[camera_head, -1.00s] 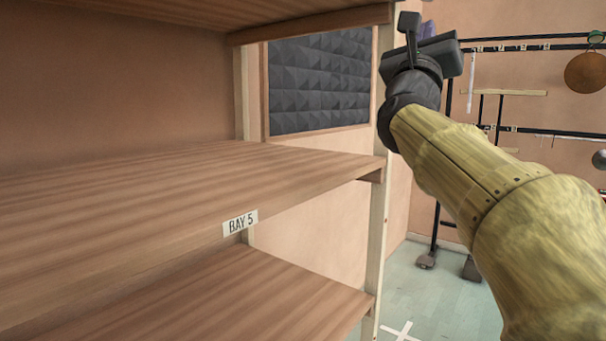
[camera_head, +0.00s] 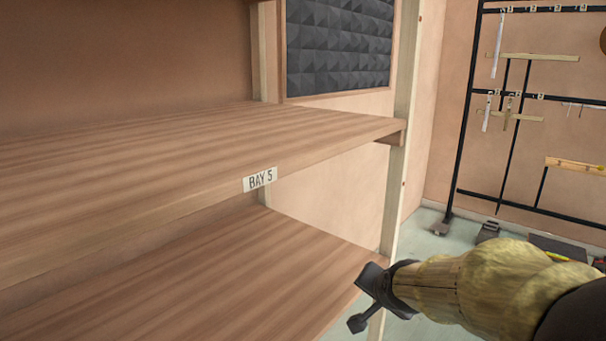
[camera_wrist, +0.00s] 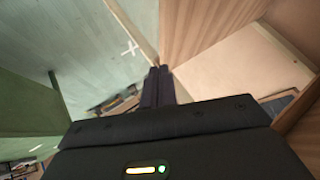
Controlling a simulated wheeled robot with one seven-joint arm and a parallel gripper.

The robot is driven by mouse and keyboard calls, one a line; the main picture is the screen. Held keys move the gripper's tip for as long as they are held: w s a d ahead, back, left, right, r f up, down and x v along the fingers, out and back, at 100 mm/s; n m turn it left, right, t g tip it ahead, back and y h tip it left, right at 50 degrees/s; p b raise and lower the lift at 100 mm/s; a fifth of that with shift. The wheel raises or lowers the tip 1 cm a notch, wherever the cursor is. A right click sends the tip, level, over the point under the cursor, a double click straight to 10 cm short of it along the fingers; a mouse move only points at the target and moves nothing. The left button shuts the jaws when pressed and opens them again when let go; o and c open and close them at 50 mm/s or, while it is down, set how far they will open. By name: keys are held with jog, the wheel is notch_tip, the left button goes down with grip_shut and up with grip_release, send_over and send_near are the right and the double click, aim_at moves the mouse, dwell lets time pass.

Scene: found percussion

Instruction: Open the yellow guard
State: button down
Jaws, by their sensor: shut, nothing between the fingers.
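I cannot make out a yellow guard in either view. In the wrist view the two dark fingers of my gripper (camera_wrist: 158,74) lie side by side, shut and empty. They point past a shelf edge and the pale floor.
The wooden shelf labelled BAY 5 (camera_head: 200,145) is bare, with a pale post (camera_head: 402,150) at its right end. A black rack (camera_head: 463,140) with hanging pieces stands by the back wall. Small items, some yellow, lie on the floor at right.

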jog(key=s+f+n+g, duration=0.75)
jog(key=s+f, duration=0.55)
jog(key=s, duration=0.4)
notch_tip(320, 180, up, 14)
jog(key=w+t+p, duration=0.1)
jog(key=p, duration=1.2)
jog(key=shift+d+f, duration=0.15)
jog(key=shift+f, duration=0.05)
jog(key=shift+f, duration=0.1)
jog(key=c, duration=1.8)
grip_release()
jog(key=shift+o, duration=0.2)
jog(key=shift+w, duration=0.15)
